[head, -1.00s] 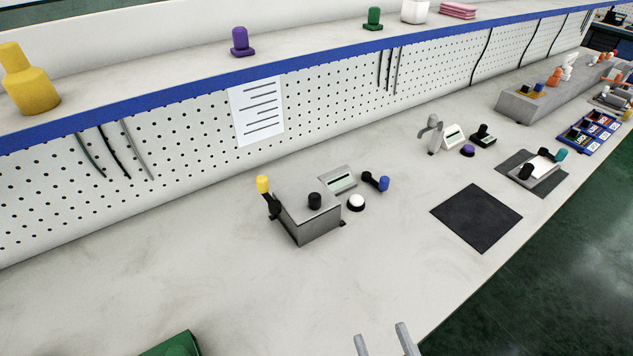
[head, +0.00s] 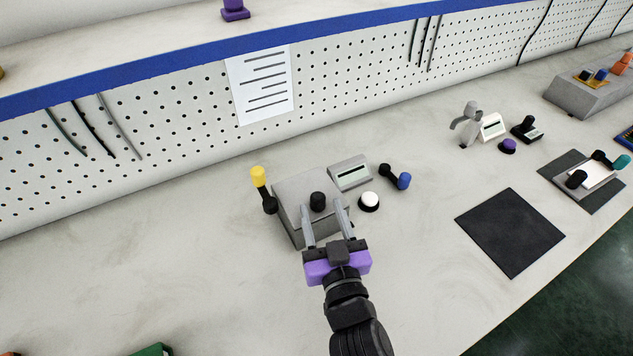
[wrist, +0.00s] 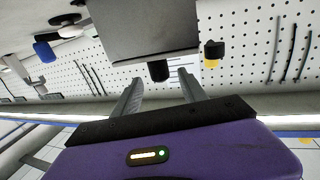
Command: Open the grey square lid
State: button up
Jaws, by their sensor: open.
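The grey square lid (head: 296,192) tops a grey box (head: 292,230) on the bench and lies flat. A black knob (head: 318,201) stands on the lid; it also shows in the wrist view (wrist: 159,71). My gripper (head: 323,208) is open, its two fingers reaching over the front of the lid on either side of the knob. In the wrist view the fingertips (wrist: 160,76) flank the knob with gaps. I cannot tell how high the tips are against the knob.
A yellow-tipped lever (head: 260,185) stands at the box's left. A small display (head: 349,173), a white button (head: 369,200) and a blue-tipped lever (head: 400,180) stand to its right. A dark mat (head: 511,232) lies farther right. Bench left of the box is clear.

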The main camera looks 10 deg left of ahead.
aim_at(316, 192)
jog(key=x, duration=0.7)
grip_shut()
dwell(1.4)
